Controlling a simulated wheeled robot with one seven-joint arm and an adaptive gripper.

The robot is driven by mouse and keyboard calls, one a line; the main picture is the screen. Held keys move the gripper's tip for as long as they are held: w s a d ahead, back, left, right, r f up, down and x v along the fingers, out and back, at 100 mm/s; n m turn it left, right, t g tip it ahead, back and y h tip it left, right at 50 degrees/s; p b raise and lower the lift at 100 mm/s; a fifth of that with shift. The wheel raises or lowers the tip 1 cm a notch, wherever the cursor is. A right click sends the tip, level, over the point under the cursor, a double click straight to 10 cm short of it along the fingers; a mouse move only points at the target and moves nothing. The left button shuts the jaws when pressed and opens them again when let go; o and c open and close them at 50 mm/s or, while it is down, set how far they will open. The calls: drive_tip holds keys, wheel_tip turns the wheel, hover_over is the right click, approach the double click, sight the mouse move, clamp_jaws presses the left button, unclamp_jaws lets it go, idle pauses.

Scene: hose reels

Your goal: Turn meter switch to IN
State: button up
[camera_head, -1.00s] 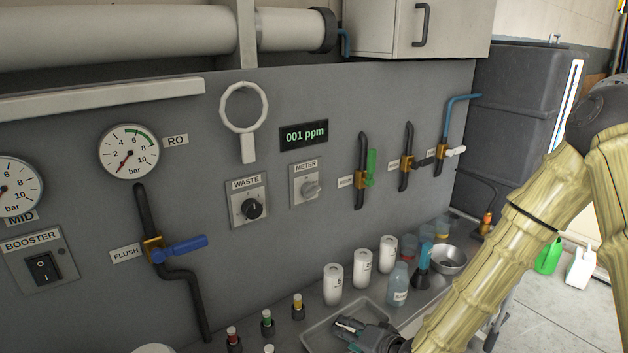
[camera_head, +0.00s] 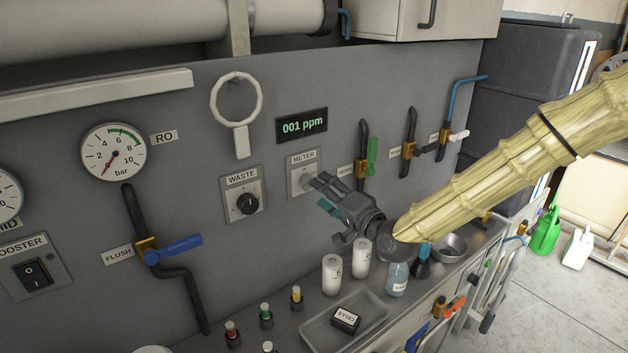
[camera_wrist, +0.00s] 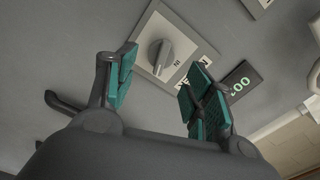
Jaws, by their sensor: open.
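The meter switch is a grey knob on a light square plate on the panel, under a METER label. In the head view its plate (camera_head: 297,164) shows, but my gripper hides most of the knob. In the wrist view the meter knob (camera_wrist: 160,55) shows whole, with the word IN printed beside it. My gripper (camera_head: 318,190) is open in front of the switch. In the wrist view its teal-padded fingers (camera_wrist: 158,85) stand apart, with the knob beyond them in the gap. The knob looks free of the fingers. A display (camera_head: 302,126) above it reads 001 ppm.
The waste switch (camera_head: 248,204) is left of the meter. Valves with a green handle (camera_head: 373,156) and others stand to the right. Below are white bottles (camera_head: 332,274), a tray (camera_head: 318,330) with a black box (camera_head: 346,319), and small coloured-top vials on the bench.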

drive_tip(key=shift+p+x, duration=0.7)
drive_tip(key=shift+x, duration=2)
drive_tip(key=c, duration=1)
